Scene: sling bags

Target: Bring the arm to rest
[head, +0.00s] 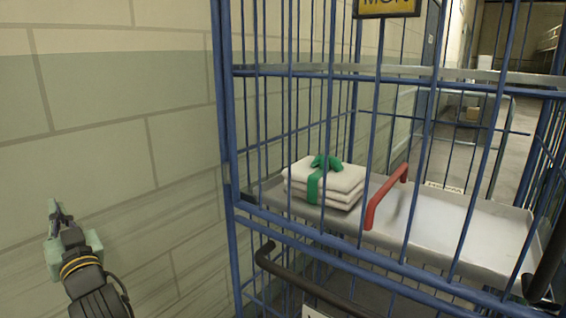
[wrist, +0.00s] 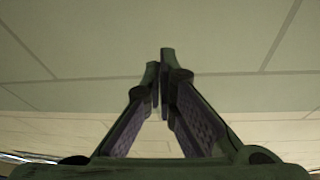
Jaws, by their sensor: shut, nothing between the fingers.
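My gripper (head: 58,216) is at the lower left of the head view, raised in front of the block wall, left of the blue cage trolley and apart from it. In the wrist view my gripper (wrist: 160,62) has its two fingers brought together at the tips, with nothing between them. Behind the fingers only wall blocks show.
A blue barred cage (head: 229,120) stands right of my arm. On its grey shelf (head: 460,232) lie folded white cloths (head: 342,178) tied with a green band, beside a red handle (head: 386,195). A black handle (head: 310,289) is lower down. The pale wall (head: 120,110) fills the left.

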